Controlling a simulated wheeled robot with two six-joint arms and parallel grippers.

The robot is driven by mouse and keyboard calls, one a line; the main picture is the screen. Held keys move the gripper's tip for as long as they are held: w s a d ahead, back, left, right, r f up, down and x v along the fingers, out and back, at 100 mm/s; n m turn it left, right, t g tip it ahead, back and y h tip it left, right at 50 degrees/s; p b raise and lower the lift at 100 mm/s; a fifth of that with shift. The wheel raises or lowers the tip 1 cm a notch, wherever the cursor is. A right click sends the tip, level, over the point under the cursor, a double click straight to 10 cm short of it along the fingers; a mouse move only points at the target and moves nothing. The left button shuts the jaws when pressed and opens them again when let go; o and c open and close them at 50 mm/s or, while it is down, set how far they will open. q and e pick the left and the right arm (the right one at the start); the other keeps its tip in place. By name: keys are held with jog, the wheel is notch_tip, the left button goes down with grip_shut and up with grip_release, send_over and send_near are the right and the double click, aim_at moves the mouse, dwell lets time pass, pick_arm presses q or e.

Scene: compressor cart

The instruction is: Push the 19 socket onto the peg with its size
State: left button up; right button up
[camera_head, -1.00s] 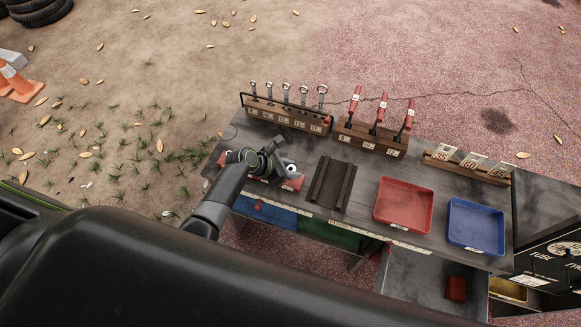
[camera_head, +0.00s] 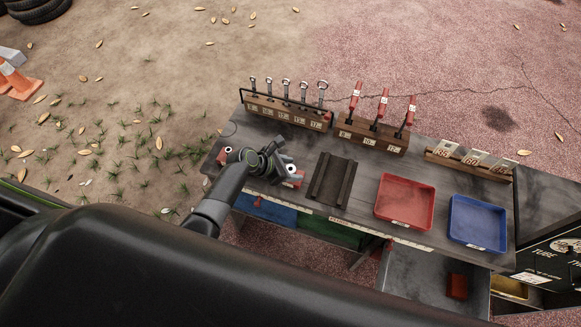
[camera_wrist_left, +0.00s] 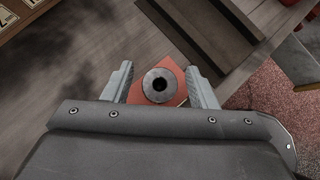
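In the head view, the left gripper (camera_head: 280,166) is over the bench's left end. I cannot read a size mark, and the other pegs are hidden. My right gripper is out of view.
A dark grooved block (camera_head: 332,181) lies right of the gripper. A red tray (camera_head: 405,222) and a blue tray (camera_head: 477,244) are further right. Wooden racks of wrenches (camera_head: 287,112) and red-handled tools (camera_head: 372,134) stand along the back edge.

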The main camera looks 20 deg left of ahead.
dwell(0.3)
pick_arm(q)
jog(key=p+v, duration=0.1)
jog(key=v, duration=1.6)
jog(key=shift+r, duration=0.15)
jog(key=shift+a, duration=0.1)
jog(key=s+a+f+m+g+y+b, duration=0.1)
jog(key=s+a+f+m+y, duration=0.3)
jog(key=f, duration=0.8)
jog(key=s+a+f+m+g+y+b, duration=0.1)
jog(key=s+a+f+m, duration=0.4)
jog(key=f, duration=0.7)
jog(key=s+d+f+m+g+y, duration=0.1)
jog(key=s+f+m, duration=0.4)
jog(key=s, duration=0.4)
jog(key=s+f+m+g, duration=0.1)
jog(key=s+f+m, duration=0.4)
jog(key=s, duration=0.4)
jog(key=s+d+f+m+g+y+b, duration=0.1)
jog(key=s+f+m, duration=0.4)
jog(key=s+m, duration=0.2)
jog(key=shift+s+d+y, duration=0.3)
jog(key=shift+s, duration=0.75)
